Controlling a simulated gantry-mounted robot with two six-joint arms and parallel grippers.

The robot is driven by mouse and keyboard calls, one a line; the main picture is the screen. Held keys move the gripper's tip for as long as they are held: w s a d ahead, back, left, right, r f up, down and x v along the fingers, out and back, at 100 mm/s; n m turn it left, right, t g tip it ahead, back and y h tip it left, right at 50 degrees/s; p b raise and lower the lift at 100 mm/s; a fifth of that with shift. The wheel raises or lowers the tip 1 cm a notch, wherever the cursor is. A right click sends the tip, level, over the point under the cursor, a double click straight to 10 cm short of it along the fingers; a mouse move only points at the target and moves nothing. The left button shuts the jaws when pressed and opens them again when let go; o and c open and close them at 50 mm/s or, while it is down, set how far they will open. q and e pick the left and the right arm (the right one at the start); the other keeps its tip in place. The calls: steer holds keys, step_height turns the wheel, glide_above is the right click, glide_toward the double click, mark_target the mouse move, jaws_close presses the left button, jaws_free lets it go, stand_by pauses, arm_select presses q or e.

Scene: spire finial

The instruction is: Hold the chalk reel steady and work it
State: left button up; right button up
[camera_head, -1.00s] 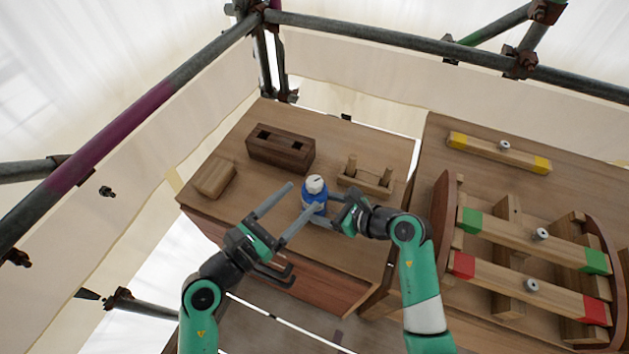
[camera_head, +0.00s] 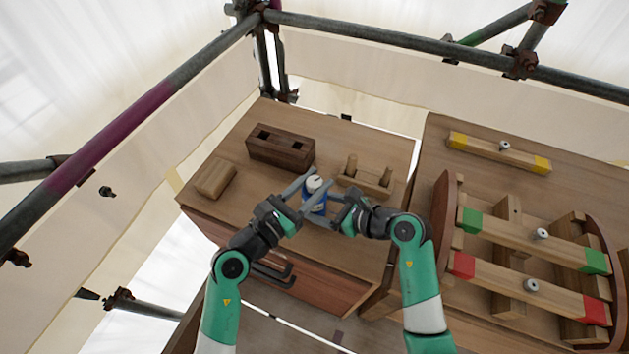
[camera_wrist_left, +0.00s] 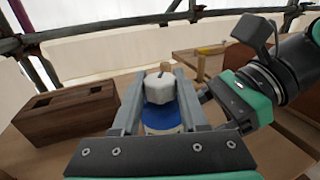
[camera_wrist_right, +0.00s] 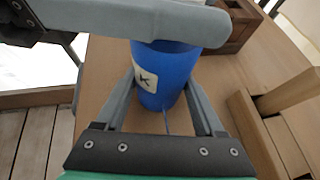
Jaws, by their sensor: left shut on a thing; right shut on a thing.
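The chalk reel is a blue cylinder (camera_head: 316,205) with a pale, faceted top (camera_head: 314,183), standing upright on the wooden bench. In the left wrist view, my left gripper (camera_wrist_left: 159,90) is shut on the white top (camera_wrist_left: 160,88), one finger on each side. In the right wrist view, my right gripper (camera_wrist_right: 166,95) is shut on the blue body (camera_wrist_right: 163,75), which bears a pale label with a dark letter K. A thin cord hangs from the body's lower front. In the head view the left fingers partly hide the reel.
A dark block with two slots (camera_head: 281,147) and a pale wooden block (camera_head: 214,178) stand to the left. A small wooden cradle with pegs (camera_head: 366,179) stands close on the right. Further right are wooden beams with yellow, green and red ends.

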arm_select(q)
jaws_close()
steer(key=shift+w+f, duration=0.1)
steer(key=shift+m+g+h, duration=0.6)
steer(key=shift+m+g, duration=0.1)
steer(key=m+g+h, duration=0.1)
steer(key=m+g, duration=0.1)
steer(key=m+g+h, duration=0.2)
steer(key=g, duration=0.1)
steer(key=shift+f+g+h, duration=0.1)
steer(key=shift+g+h, duration=0.2)
steer(key=shift+m+g, duration=0.3)
steer(key=shift+g, duration=0.1)
steer(key=shift+g+h, duration=0.3)
steer(key=o, duration=1)
jaws_free()
